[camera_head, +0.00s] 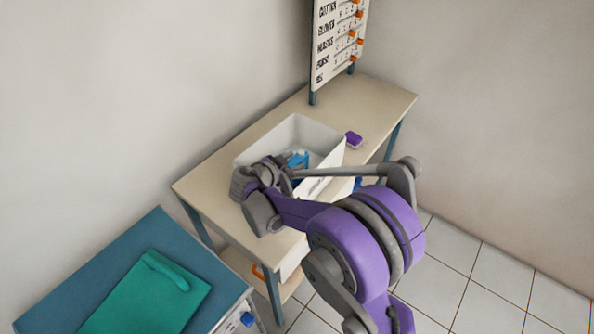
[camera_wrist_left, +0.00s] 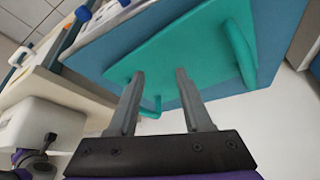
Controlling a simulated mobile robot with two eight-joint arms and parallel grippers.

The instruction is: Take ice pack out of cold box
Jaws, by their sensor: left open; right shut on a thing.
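The cold box (camera_head: 322,133) is an open white box on the beige table. A blue ice pack (camera_head: 299,160) shows inside it, partly hidden by my right arm. My right gripper (camera_head: 290,168) reaches into the box from above and is shut on the ice pack; its fingertips are mostly hidden by the wrist. My left gripper (camera_wrist_left: 160,73) is open and empty in the left wrist view, with a teal tray beyond its fingers. The left gripper is not in the head view. A white box, seemingly the cold box, also shows in the left wrist view (camera_wrist_left: 40,122).
A small purple block (camera_head: 354,139) lies on the beige table (camera_head: 385,97) right of the box. A labelled board (camera_head: 338,45) with orange pegs stands at the back. A blue-topped table (camera_head: 150,232) with the teal tray (camera_head: 150,295) is at the lower left.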

